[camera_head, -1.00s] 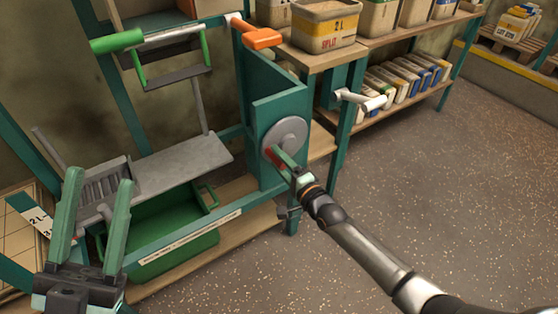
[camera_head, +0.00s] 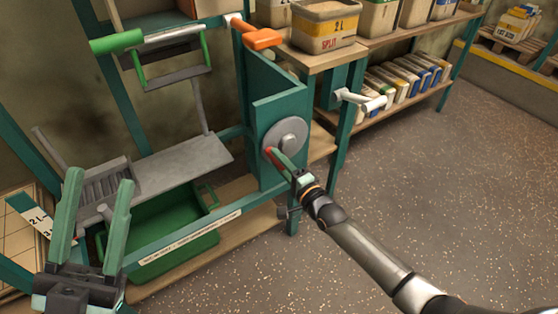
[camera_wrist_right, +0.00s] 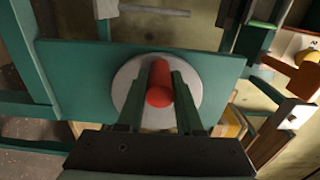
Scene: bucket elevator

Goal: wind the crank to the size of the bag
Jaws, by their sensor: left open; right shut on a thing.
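The crank is a grey disc (camera_head: 286,134) with a red handle (camera_wrist_right: 160,84), on the side of a green metal housing (camera_head: 285,105). My right gripper (camera_head: 274,156) is shut on the red handle; in the right wrist view its two fingers stand on either side of it. In the head view the handle is at the disc's lower left, mostly hidden by the fingers. My left gripper (camera_head: 98,186) is open and empty at the lower left, before the grey chute (camera_head: 180,162).
An orange handle (camera_head: 262,39) is above the housing, and a white handle (camera_head: 362,99) sticks out to its right. A green bin (camera_head: 170,255) is under the chute. A "2 L" card (camera_head: 40,222) is at the left. The floor at the right is clear.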

